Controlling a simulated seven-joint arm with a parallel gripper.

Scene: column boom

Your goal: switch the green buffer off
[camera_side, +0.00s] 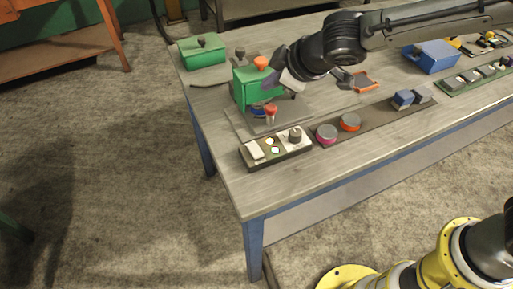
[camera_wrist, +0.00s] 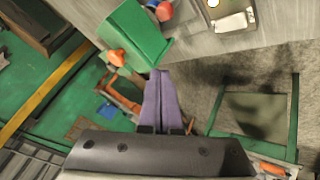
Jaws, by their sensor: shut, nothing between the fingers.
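The green buffer (camera_side: 250,89) is a green box machine near the left end of the table, with an orange knob (camera_side: 261,63) on top and another orange-red part (camera_side: 271,109) low in front. It also shows in the wrist view (camera_wrist: 138,33). In front of it lies a control box (camera_side: 277,152) with a pale rocker (camera_side: 254,150), small round lights and a dark knob (camera_side: 295,134). Part of that box, with a white rocker (camera_wrist: 232,22), shows in the wrist view. My gripper (camera_side: 291,84) is shut and empty, close beside the buffer's right side; its purple fingers (camera_wrist: 161,74) point towards the green box.
A green lidded box (camera_side: 202,51) stands at the back left corner. Right of the control box are round pads (camera_side: 349,122) on a dark strip and blue blocks (camera_side: 403,98). A blue box (camera_side: 432,56) stands further right. The table's front left edge is clear.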

